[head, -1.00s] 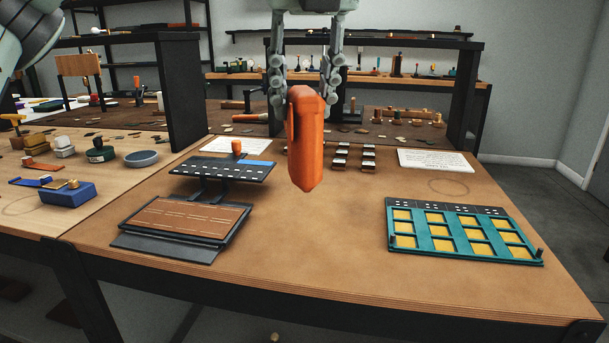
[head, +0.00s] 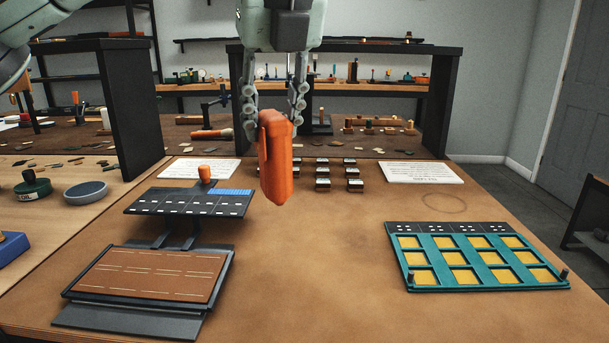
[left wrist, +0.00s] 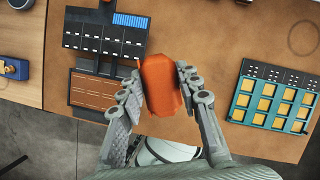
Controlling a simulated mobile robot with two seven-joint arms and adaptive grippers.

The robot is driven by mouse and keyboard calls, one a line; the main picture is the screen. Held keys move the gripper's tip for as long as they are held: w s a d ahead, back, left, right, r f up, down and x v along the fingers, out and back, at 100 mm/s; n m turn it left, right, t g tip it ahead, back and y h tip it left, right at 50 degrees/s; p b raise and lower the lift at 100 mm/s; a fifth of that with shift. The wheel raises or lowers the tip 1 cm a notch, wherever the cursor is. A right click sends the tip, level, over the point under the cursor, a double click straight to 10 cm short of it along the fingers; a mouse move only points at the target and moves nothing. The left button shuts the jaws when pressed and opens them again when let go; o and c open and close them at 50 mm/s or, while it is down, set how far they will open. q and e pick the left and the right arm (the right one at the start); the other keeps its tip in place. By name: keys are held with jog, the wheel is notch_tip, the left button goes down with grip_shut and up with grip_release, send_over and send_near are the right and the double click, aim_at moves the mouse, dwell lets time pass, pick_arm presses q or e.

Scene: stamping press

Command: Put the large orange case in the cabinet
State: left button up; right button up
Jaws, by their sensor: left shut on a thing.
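The large orange case (head: 276,165) hangs upright in my left gripper (head: 276,112), above the middle of the workbench. The gripper's two fingers are shut on its upper part. In the left wrist view the orange case (left wrist: 161,84) sits between the two fingers (left wrist: 160,90), with the bench below it. My right gripper is in neither view. No cabinet can be made out in these frames.
On the bench (head: 330,270) stand a dark tiered stand (head: 185,203) with a brown panel (head: 150,275) at left and a teal tray with yellow squares (head: 478,258) at right. Small dark blocks (head: 322,185) stand behind. The bench's front middle is clear.

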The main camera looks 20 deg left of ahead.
pick_arm(q)
jog(key=w+d+f, duration=0.2)
jog(key=w+f, duration=0.4)
jog(key=f, duration=0.2)
jog(key=shift+w+d+p, duration=0.25)
jog(key=shift+p, duration=0.1)
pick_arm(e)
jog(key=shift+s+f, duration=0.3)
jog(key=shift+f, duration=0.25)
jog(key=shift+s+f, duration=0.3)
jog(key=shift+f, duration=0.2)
pick_arm(q)
jog(key=shift+f, duration=0.15)
jog(key=o, duration=1.1)
jog(key=shift+f, duration=0.1)
jog(key=shift+o, duration=0.2)
